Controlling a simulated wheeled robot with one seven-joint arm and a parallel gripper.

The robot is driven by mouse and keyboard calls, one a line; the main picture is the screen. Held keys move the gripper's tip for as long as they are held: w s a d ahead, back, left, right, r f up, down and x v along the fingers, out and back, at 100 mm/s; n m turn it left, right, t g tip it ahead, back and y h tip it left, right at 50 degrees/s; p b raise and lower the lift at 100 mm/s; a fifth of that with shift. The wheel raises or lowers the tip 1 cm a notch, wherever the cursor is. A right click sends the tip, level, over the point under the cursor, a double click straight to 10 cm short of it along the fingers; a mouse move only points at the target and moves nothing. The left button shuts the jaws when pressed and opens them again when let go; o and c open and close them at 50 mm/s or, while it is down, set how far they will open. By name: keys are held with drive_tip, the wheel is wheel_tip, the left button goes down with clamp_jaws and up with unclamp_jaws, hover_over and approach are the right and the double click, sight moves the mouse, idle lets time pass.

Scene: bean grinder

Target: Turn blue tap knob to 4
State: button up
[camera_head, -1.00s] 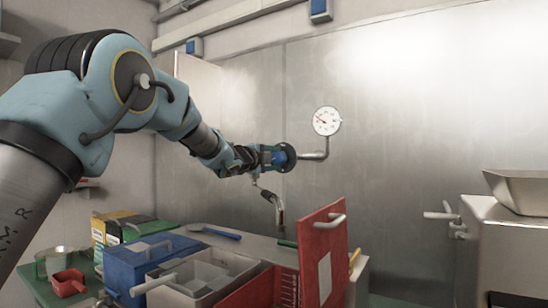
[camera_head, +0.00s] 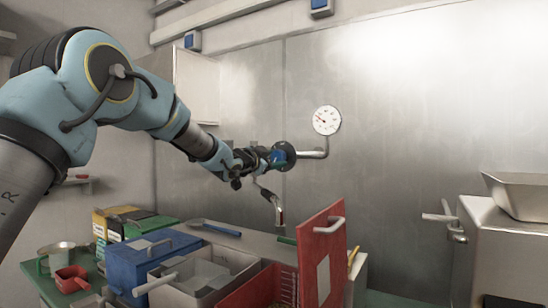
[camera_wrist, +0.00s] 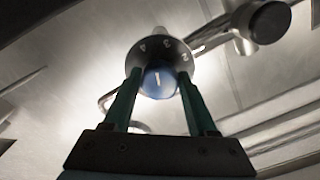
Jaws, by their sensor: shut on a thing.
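The blue tap knob (camera_wrist: 160,84) sits in front of a round dark dial plate (camera_wrist: 177,50) with pale digits. In the wrist view I read 4 at upper left, 3 near the top and 2 at right. The white mark on the knob points up and slightly left, roughly between 4 and 3; I cannot tell its exact setting. My gripper (camera_wrist: 161,76) is shut on the knob, one green finger on each side. In the head view the knob (camera_head: 278,157) is partly hidden by my gripper (camera_head: 270,159), in front of the dial plate (camera_head: 288,155).
A pipe runs from the tap to a round gauge (camera_head: 326,120) on the metal wall. A bent spout (camera_head: 278,208) hangs below. Under the arm stand a blue box (camera_head: 150,262), a grey bin (camera_head: 205,285) and an upright red lid (camera_head: 322,255).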

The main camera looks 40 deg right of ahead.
drive_tip(key=shift+n, duration=0.6)
drive_tip(key=shift+f, duration=0.1)
drive_tip(key=o, duration=1.4)
drive_tip(key=shift+c, duration=0.2)
drive_tip(key=shift+a, duration=0.15)
drive_tip(key=b+v, duration=0.3)
drive_tip(key=v, duration=0.7)
drive_tip(key=shift+a+b, duration=0.25)
drive_tip(key=shift+b, duration=0.05)
